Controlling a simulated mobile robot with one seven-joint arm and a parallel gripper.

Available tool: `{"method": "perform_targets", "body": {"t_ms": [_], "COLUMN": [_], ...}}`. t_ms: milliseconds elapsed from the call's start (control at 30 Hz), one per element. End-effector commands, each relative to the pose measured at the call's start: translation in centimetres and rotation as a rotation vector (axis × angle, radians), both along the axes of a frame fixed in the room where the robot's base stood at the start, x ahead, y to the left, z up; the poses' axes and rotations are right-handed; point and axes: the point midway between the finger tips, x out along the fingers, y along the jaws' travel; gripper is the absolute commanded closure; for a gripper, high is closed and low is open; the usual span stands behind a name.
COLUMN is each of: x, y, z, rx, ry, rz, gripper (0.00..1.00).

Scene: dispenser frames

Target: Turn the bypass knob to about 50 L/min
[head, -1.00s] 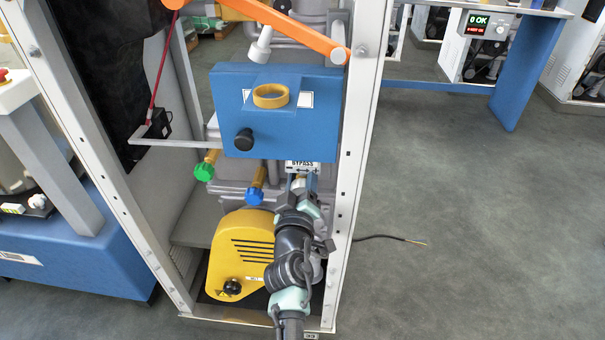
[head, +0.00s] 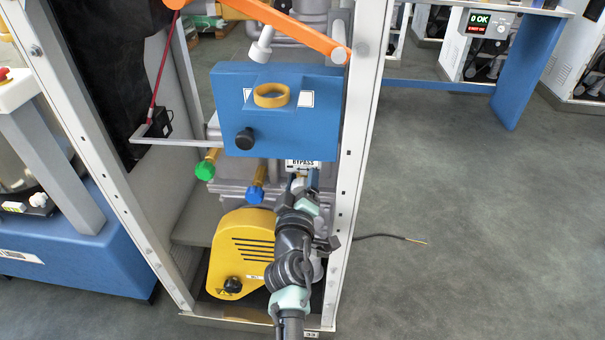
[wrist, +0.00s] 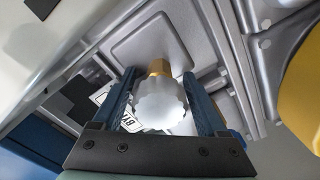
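The bypass knob (wrist: 162,104) is a pale grey, scalloped knob on a brass stem, seen in the wrist view. The fingers of my gripper (wrist: 162,78) stand on either side of it, with narrow gaps beside the knob, so the gripper looks open around it. In the head view my gripper (head: 300,184) reaches up under the blue panel and hides the knob. The BYPASS label (head: 303,163) shows just above it; its lower part is covered. In the wrist view the label (wrist: 100,96) is partly hidden behind the left finger.
A blue-handled valve (head: 254,194) and a green one (head: 204,170) are left of my gripper. A yellow cover (head: 240,250) is below left. The blue panel (head: 280,130) hangs above, and a white frame post (head: 354,150) stands close on the right.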

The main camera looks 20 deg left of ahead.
Motion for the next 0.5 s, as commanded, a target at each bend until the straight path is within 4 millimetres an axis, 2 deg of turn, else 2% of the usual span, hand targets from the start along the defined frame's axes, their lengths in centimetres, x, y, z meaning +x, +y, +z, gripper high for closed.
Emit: {"method": "perform_targets", "body": {"t_ms": [333,500], "x": [0.0,-1.1], "y": [0.0,-0.3], "z": [0.1,0.2], "rx": [0.001,0.002], "ry": [-0.001,0.001], "rz": [0.0,0.001], "gripper": [0.15,0.15]}}
